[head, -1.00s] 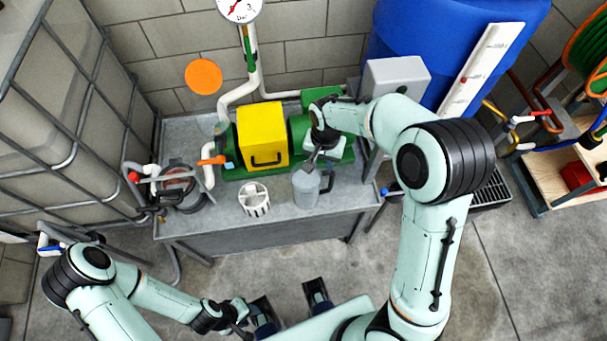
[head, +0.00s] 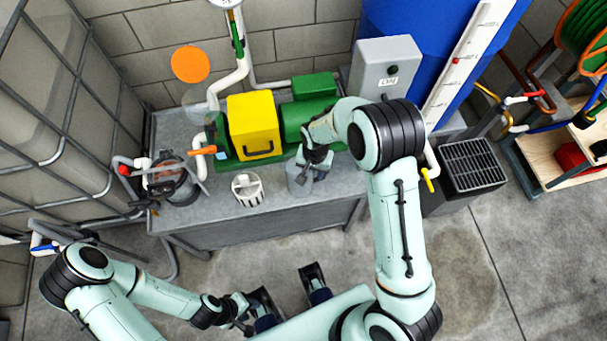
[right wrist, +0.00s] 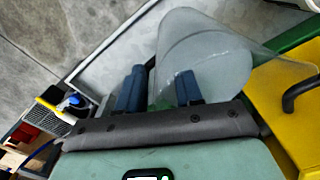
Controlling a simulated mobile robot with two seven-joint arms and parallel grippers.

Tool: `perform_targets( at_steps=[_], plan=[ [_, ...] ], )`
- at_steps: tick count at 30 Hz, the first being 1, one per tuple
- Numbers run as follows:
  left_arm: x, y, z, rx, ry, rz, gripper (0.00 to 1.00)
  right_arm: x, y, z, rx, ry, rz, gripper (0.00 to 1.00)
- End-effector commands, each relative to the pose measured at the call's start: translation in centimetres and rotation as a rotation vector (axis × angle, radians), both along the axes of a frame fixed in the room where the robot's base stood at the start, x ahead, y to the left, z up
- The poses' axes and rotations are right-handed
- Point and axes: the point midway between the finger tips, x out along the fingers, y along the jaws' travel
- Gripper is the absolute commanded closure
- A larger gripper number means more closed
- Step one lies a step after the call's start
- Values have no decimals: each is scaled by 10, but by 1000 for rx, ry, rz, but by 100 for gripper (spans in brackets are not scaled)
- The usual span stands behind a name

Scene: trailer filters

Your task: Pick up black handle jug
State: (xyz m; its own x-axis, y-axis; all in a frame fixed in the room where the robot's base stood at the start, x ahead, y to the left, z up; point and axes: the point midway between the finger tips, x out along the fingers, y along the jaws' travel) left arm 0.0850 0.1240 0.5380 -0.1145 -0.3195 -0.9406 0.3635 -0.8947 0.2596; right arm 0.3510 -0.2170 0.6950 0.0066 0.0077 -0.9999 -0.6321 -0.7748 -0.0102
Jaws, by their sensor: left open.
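The jug (head: 298,184) is grey and translucent and stands upright near the front right of the grey metal bench (head: 240,227). Its black handle is mostly hidden behind my right gripper in the head view. My right gripper (head: 316,172) is at the jug's right side, on the handle side. In the right wrist view, the clear jug (right wrist: 215,62) fills the upper middle, and the two blue fingers of my right gripper (right wrist: 160,92) stand apart close to it. I cannot tell whether they touch the handle. My left gripper (head: 242,312) is open and empty, low in front of the bench.
A white slotted basket (head: 247,189) stands left of the jug. Behind are a yellow box (head: 253,127) and a green pump (head: 308,120). A grey switch box (head: 387,68) and a blue tank (head: 412,22) are at the back right. Floor in front is clear.

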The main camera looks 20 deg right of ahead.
Motion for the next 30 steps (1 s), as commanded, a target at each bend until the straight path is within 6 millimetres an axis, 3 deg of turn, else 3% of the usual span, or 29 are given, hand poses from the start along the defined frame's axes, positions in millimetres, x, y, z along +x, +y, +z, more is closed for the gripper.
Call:
perform_targets(
  at_steps=[6,10,30],
  plan=[
    [0,0,0,0,0,0,57,0,0,-1,0,0,0,65],
    [0,0,0,0,0,0,57,0,0,-1,0,0,0,100],
    [0,0,0,0,0,0,57,0,-1,-1,-1,-1,-2,100]
  ],
)
